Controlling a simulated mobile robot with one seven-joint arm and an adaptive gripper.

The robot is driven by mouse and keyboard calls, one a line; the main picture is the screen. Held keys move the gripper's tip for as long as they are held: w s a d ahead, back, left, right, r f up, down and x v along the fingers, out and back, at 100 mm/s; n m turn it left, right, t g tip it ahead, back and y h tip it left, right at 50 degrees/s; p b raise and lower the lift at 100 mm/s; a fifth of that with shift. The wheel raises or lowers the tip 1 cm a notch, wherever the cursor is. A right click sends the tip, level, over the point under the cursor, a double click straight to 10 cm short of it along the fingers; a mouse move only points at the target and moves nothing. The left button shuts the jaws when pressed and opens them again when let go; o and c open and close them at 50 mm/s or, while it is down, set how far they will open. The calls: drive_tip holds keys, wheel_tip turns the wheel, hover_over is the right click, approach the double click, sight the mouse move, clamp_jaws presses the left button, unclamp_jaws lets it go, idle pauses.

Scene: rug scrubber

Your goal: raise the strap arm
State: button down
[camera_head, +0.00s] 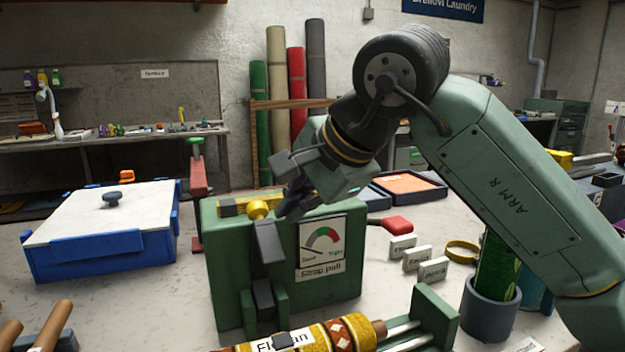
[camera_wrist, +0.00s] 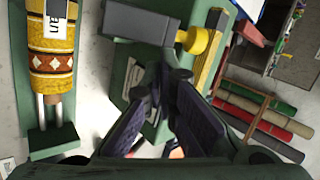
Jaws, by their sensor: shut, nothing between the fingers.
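The green strap-pull box (camera_head: 228,265) stands on the table, with a gauge label (camera_head: 321,247) on its front. A grey arm (camera_head: 268,242), which looks like the strap arm, hangs down its front from a yellow knob (camera_head: 258,209). In the wrist view the grey arm (camera_wrist: 140,22) and yellow knob (camera_wrist: 198,40) show at the top. My gripper (camera_head: 288,207) is just right of the knob, over the box top. Its dark fingers (camera_wrist: 168,78) are shut and empty. I cannot tell whether they touch the box or arm.
A blue box with a white lid (camera_head: 105,210) stands left. A red-and-green clamp (camera_head: 197,190) stands behind the strap-pull box. A patterned roll (camera_head: 310,335) lies in front. White labelled blocks (camera_head: 418,257) and a grey pot (camera_head: 489,310) stand right.

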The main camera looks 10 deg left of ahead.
drive_tip(key=w+a, duration=0.1)
drive_tip(key=w+a+f+p, duration=0.1)
drive_tip(key=a, duration=0.1)
drive_tip(key=shift+w+a+f, duration=0.15)
drive_tip(key=shift+w, duration=0.05)
drive_tip(key=w+a, duration=0.1)
drive_tip(key=w, duration=0.1)
drive_tip(key=w+a+p, duration=0.1)
drive_tip(key=w+a, duration=0.2)
drive_tip(key=w, duration=0.1)
drive_tip(key=shift+a+p, duration=0.25)
drive_tip(key=shift+p, duration=0.05)
drive_tip(key=shift+s+d, duration=0.1)
